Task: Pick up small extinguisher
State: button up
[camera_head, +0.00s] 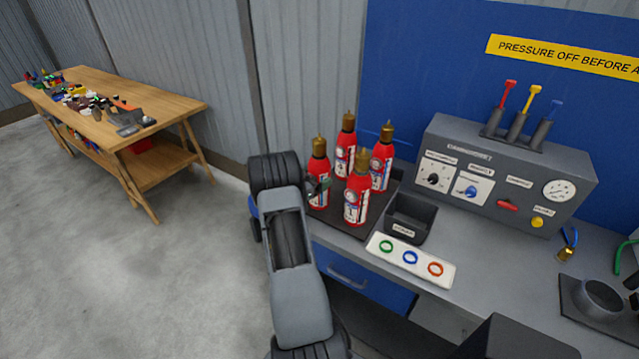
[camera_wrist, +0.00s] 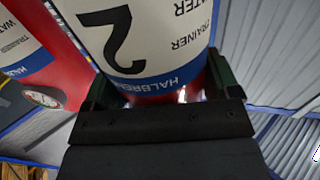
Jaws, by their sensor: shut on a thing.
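Several small red extinguishers with brass tops and white labels stand close together on a dark mat (camera_head: 345,226) at the left end of the bench. My gripper (camera_head: 318,188) is at the front left extinguisher (camera_head: 319,168), low on its body. In the wrist view my gripper (camera_wrist: 160,88) has a dark finger on each side of this extinguisher (camera_wrist: 155,40), whose label shows a large 2, and is shut on it. A neighbouring extinguisher (camera_wrist: 38,60) shows close by on the left. I cannot tell whether the held one is clear of the mat.
The front right extinguisher (camera_head: 357,192) stands close beside the held one, with two more behind. A black bin (camera_head: 409,222) and a white strip with coloured rings (camera_head: 410,260) lie to the right. A grey control panel (camera_head: 505,175) stands behind. A wooden table (camera_head: 160,96) is far left.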

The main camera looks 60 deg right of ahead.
jog(key=shift+c, duration=1.4)
jog(key=shift+w+d+r, duration=0.1)
jog(key=shift+r, duration=0.15)
jog(key=shift+c, duration=0.7)
